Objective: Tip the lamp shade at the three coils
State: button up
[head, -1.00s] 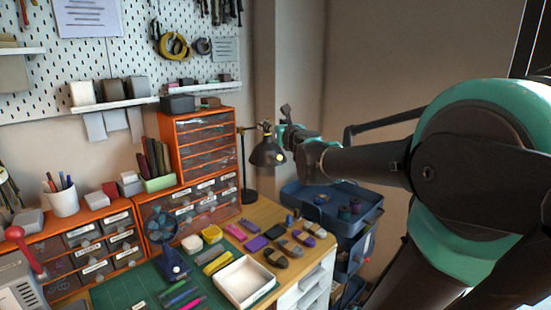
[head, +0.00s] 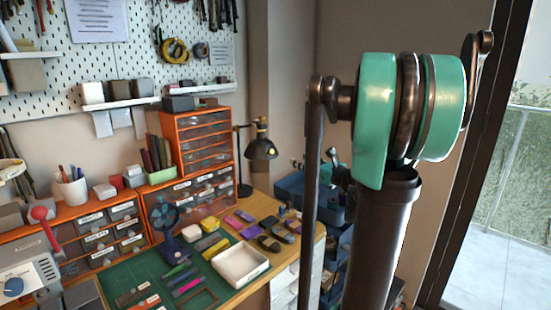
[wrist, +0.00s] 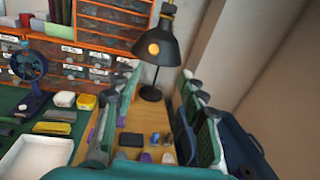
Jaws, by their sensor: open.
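The black lamp shade (head: 261,149) hangs from its stand at the back of the desk in the head view, with its pale yellow bulb showing. In the wrist view the shade (wrist: 168,47) is upper centre, its mouth tilted down and left. My gripper (wrist: 158,76) is open, with teal-backed fingers left and right of the lamp's base; the shade appears above the fingertips. No contact with the shade shows. Small blue, grey and purple pieces (wrist: 154,138) lie on the wood between the fingers; I cannot tell whether these are the three coils.
A white tray (head: 240,263), a blue fan (head: 168,222) and several colored bundles cover the desk. Orange drawers (head: 204,150) stand behind, left of the lamp. A blue trolley (head: 289,187) stands beyond the desk's right end, partly hidden by my arm. A glass door is at the right.

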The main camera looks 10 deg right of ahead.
aim_at(272, 152)
jog(key=x, duration=1)
jog(key=a+f+x, duration=0.1)
jog(key=x, duration=0.4)
jog(key=shift+s+f, duration=0.1)
jog(key=shift+s, duration=0.2)
grip_shut()
